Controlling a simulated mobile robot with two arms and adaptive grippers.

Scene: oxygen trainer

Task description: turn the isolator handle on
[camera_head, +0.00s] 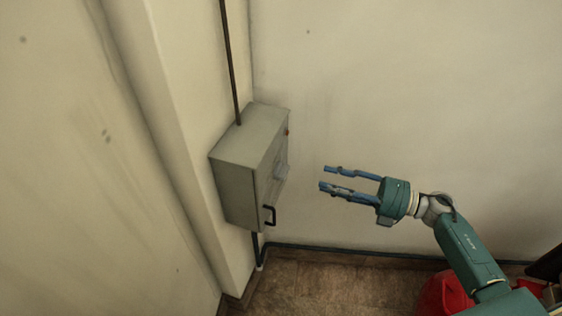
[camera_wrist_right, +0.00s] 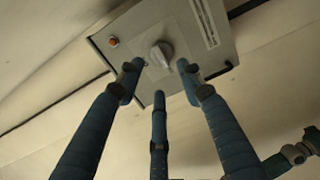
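The isolator is a grey metal box (camera_head: 235,190) on the wall, left of centre in the head view. In the right wrist view its front panel (camera_wrist_right: 212,62) shows a light grey rotary handle (camera_wrist_right: 161,56) in the middle. My right gripper (camera_head: 323,178) is to the right of the box in the head view, with a visible gap between them. Its three blue fingers are spread open and empty. In the wrist view the fingertips (camera_wrist_right: 158,78) appear around and below the handle, with no clear contact. My left gripper is not in view.
A red button (camera_wrist_right: 114,42) and a white label strip (camera_wrist_right: 206,22) are on the box front. A black bracket-like handle (camera_head: 270,216) is low on the box. A dark conduit (camera_head: 230,60) runs up the wall. A red object (camera_head: 445,294) is at lower right. The wall around the gripper is clear.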

